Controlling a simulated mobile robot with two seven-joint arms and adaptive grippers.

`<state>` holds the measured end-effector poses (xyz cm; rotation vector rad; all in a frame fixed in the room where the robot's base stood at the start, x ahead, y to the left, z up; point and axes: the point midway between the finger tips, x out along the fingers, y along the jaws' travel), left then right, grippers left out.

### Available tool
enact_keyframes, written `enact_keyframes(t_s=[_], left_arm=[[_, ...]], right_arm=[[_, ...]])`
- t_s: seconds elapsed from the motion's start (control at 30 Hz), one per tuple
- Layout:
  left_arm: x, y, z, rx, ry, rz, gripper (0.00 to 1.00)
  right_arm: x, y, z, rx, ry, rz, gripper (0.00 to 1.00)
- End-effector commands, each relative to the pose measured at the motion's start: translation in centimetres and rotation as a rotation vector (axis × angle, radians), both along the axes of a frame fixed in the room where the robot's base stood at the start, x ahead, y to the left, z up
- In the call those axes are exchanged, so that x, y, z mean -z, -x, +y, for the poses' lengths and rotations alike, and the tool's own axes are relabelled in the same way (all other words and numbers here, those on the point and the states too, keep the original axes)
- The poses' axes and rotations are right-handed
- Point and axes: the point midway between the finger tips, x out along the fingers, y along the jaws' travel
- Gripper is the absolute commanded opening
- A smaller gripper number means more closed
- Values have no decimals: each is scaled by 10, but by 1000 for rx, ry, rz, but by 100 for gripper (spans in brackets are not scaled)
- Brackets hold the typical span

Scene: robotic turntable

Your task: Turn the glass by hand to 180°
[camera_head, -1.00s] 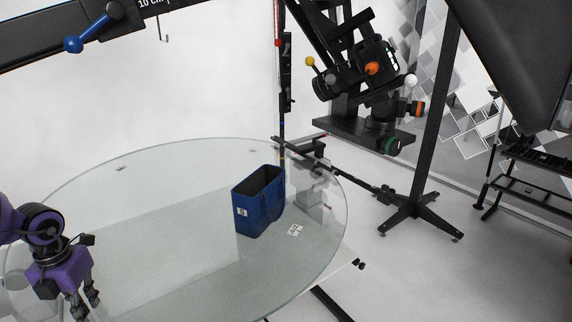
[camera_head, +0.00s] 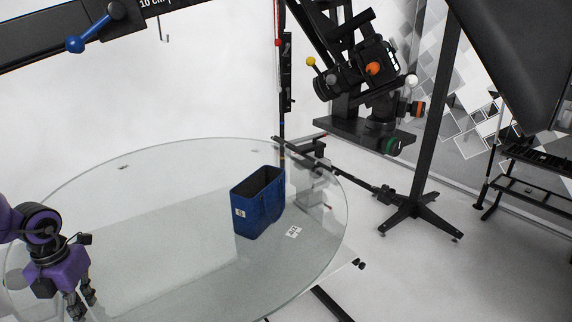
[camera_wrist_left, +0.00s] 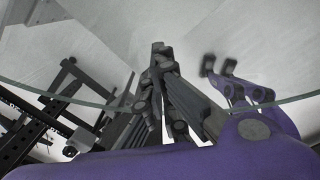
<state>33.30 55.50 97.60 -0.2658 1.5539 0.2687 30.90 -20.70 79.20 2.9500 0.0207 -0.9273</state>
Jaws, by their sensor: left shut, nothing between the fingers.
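The round glass top (camera_head: 150,240) fills the lower left of the head view. A dark blue open bag or bin (camera_head: 258,205) stands on it, right of the middle, with a small white label beside it. My left gripper (camera_head: 82,303) is at the near left part of the glass, fingers pointing down, shut and empty. In the wrist view the fingers (camera_wrist_left: 160,60) are together, and the glass edge (camera_wrist_left: 60,96) crosses the picture. I cannot tell whether the fingertips touch the glass. My right gripper is not in view.
A black stand with camera gear (camera_head: 360,80) rises behind the glass. A dark boom (camera_head: 60,35) crosses the top left. A tripod-like post (camera_head: 410,210) stands on the floor at right, with a black rack (camera_head: 530,185) farther right. Most of the glass is clear.

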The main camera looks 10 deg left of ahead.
Motion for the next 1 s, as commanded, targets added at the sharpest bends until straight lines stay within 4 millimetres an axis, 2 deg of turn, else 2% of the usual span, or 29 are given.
enact_keyframes(t_s=[0.27,0.63,1.0], left_arm=[[-1,1,-1,0,3,2,0],[-32,-1,-1,1,1,-5,0],[-59,0,0,-1,1,-1,0]], right_arm=[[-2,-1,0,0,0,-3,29],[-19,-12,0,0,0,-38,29],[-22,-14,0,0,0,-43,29]])
